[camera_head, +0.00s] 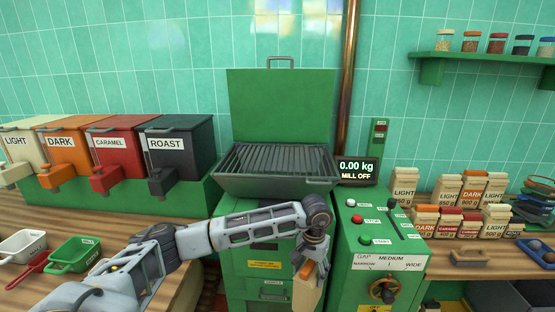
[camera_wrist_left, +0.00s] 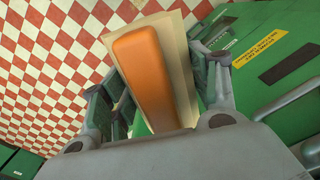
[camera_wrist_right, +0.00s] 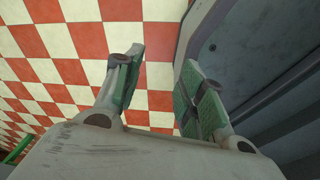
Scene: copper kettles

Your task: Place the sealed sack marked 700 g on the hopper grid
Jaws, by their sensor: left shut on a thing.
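My left gripper (camera_head: 313,262) is shut on a cream sack with an orange top (camera_head: 306,290), held in front of the green mill, below the level of the hopper. The sack also shows between the fingers in the left wrist view (camera_wrist_left: 150,75); no weight marking on it is readable. The hopper grid (camera_head: 280,163) of dark bars is bare, with the green lid (camera_head: 282,105) raised behind it. My right gripper (camera_wrist_right: 160,90) is open and empty in the right wrist view, above the checkered floor; it is outside the head view.
Several labelled sacks (camera_head: 470,200) stand on the right counter. The control box (camera_head: 380,240) and a display reading 0.00 kg, MILL OFF (camera_head: 357,170) are right of the hopper. Four-coloured bins (camera_head: 125,150) and scoops (camera_head: 75,253) are at left. A copper pipe (camera_head: 347,80) rises behind.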

